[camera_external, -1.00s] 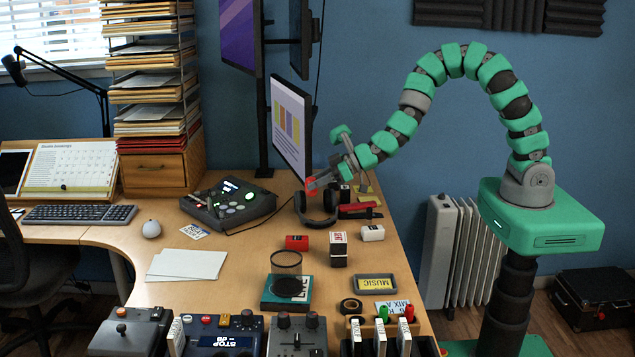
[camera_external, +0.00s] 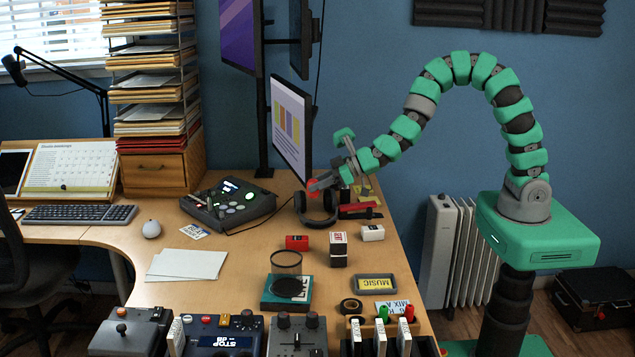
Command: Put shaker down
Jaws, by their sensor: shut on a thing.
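My gripper (camera_external: 322,184) is at the far right part of the desk, in front of the screen's lower right corner and just above the black headphones. It is shut on a small red thing, the shaker (camera_external: 312,186), of which only a little shows at the fingertips. From this view I cannot tell how high it is above the desk or whether it touches anything. A red rounded piece (camera_external: 409,312) and a green one (camera_external: 383,312) stand in a holder near the front right.
The headphones (camera_external: 301,208) lie below my gripper, with a red and black item (camera_external: 360,210) beside them. Small red (camera_external: 297,242), black-and-white (camera_external: 338,249) and white (camera_external: 372,233) boxes stand nearer. The screen (camera_external: 290,125) is close behind. Some desk left of the boxes is clear.

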